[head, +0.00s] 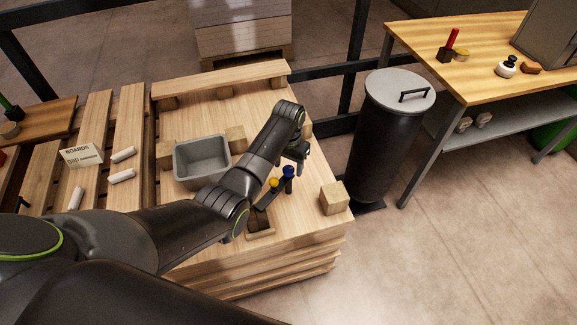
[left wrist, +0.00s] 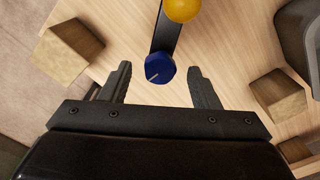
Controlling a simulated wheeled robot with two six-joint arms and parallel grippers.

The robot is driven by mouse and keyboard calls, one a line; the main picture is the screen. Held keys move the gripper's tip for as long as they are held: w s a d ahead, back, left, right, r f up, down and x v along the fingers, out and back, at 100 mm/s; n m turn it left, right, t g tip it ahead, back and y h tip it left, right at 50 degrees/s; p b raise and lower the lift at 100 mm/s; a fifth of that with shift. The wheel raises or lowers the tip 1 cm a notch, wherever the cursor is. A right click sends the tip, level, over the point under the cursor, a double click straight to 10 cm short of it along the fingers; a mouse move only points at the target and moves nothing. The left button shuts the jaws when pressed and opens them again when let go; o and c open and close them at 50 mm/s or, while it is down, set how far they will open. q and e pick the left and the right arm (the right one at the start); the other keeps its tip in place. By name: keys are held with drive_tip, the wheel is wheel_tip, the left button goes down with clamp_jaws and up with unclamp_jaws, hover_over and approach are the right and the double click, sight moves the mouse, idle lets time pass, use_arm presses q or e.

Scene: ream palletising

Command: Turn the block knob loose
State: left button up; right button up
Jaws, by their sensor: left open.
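A blue knob (head: 288,172) with a pale line on its top stands at one end of a dark bar on the wooden stack. A yellow knob (head: 274,183) stands beside it on the bar. In the left wrist view the blue knob (left wrist: 158,72) shows between the fingers of my left gripper (left wrist: 160,80), with a gap on each side, and the yellow knob (left wrist: 183,8) is at the top edge. My left gripper (head: 300,163) is open, just behind the blue knob in the head view. Whether the fingertips reach down to knob height is unclear. My right gripper is not in view.
A grey bin (head: 202,160) and several wooden blocks, one at the right corner (head: 334,198), sit on the stack top (head: 255,110). A dark brown block (head: 259,219) stands near the front edge. A dark lidded barrel (head: 376,150) and a workbench (head: 480,75) stand to the right.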

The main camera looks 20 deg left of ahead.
use_arm(q)
drive_tip(key=shift+f, duration=0.4)
drive_tip(key=shift+c, duration=0.2)
drive_tip(key=c, duration=1)
drive_tip(key=shift+o, duration=0.2)
